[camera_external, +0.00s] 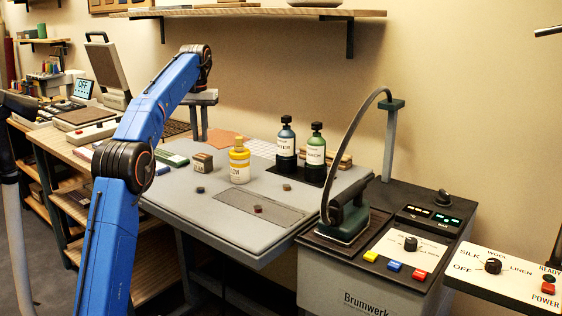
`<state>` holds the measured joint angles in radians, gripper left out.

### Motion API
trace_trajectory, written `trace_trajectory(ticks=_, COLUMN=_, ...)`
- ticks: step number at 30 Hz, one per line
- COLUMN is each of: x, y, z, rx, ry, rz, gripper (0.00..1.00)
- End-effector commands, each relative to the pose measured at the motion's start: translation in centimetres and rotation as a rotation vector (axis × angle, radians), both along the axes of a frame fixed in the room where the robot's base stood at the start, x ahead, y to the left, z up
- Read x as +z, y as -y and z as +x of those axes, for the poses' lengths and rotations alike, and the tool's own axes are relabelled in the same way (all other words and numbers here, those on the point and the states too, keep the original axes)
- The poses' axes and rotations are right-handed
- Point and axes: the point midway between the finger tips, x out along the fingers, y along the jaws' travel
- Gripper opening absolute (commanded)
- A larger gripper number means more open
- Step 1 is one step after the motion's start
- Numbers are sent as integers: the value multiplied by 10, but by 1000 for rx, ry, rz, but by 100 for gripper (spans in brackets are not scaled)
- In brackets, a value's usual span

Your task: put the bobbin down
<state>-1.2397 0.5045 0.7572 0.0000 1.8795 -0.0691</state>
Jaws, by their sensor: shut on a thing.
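My blue arm rises from the lower left, and its upper dark joint shows above the back left of the grey work table (225,225). My gripper cannot be made out; the end of the arm is hidden behind my own arm links. I cannot make out a bobbin in a gripper. Small dark round pieces lie on the table: one at the left (200,190), one on the grey strip (258,209) and one at the right (287,186). I cannot tell whether any of them is a bobbin.
An iron (347,216) sits on the right cabinet. The table's front is mostly clear.

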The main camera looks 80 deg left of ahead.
Motion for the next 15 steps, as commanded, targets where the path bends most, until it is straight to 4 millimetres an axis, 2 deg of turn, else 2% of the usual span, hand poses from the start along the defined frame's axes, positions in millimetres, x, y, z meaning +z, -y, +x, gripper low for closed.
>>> trace_trajectory(ticks=8, x=-19, y=1, z=0, rx=0, ry=-1, rz=-2, gripper=0)
trace_trajectory(ticks=15, x=-46, y=1, z=0, rx=0, ry=0, rz=-1, gripper=0)
